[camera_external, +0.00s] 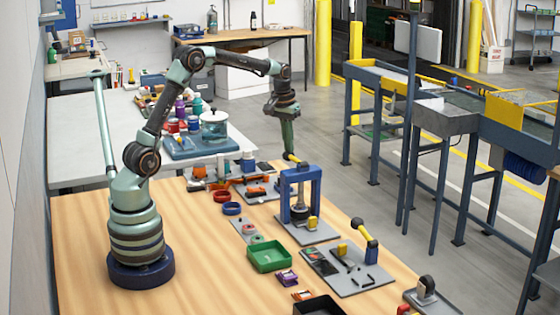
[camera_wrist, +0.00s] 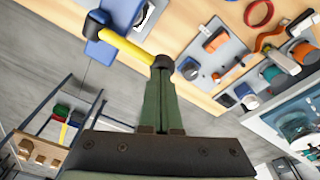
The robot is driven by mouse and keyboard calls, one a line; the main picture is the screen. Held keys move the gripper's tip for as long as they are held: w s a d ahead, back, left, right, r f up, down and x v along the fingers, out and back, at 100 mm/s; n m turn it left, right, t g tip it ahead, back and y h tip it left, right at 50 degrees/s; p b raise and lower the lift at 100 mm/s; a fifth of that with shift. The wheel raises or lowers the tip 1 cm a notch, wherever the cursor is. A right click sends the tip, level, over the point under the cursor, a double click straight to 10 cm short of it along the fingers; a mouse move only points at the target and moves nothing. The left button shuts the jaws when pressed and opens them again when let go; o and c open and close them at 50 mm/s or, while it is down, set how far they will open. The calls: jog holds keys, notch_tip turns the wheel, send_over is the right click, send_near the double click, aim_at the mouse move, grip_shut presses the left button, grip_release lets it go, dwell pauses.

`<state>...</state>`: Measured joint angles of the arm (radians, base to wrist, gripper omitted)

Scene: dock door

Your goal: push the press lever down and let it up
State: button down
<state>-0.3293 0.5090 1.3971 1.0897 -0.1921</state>
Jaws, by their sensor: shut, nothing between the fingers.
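The press (camera_external: 301,193) has a blue frame and stands on a grey plate on the wooden table. Its yellow lever (camera_external: 293,158) rises from the frame's top towards the far left, where my gripper (camera_external: 288,150) hangs pointing down. In the wrist view the yellow lever (camera_wrist: 128,45) runs from the blue press frame (camera_wrist: 110,30) to a dark knob (camera_wrist: 160,62). My shut green fingers (camera_wrist: 162,76) end right at this knob. They hold nothing. I cannot tell whether the tips touch the knob or are just above it.
A second yellow lever with a dark knob (camera_external: 357,222) stands on a grey plate nearer the camera. A green tray (camera_external: 270,256) is in front of the press. Red and blue rings (camera_external: 231,208) and small parts lie to its left.

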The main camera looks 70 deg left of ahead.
notch_tip(320, 180, up, 8)
dwell(1.0)
jog(key=shift+r, duration=0.15)
jog(key=s+d+r+m+t, duration=0.2)
jog(key=s+d+r+m, duration=0.1)
jog(key=s+d, duration=0.75)
jog(key=s+d+f+m+t, duration=0.2)
jog(key=s+d+f, duration=0.3)
jog(key=s, duration=0.4)
jog(key=shift+s+d+f+m+h, duration=0.2)
jog(key=shift+d+m+h, duration=0.1)
jog(key=shift+d+m, duration=0.2)
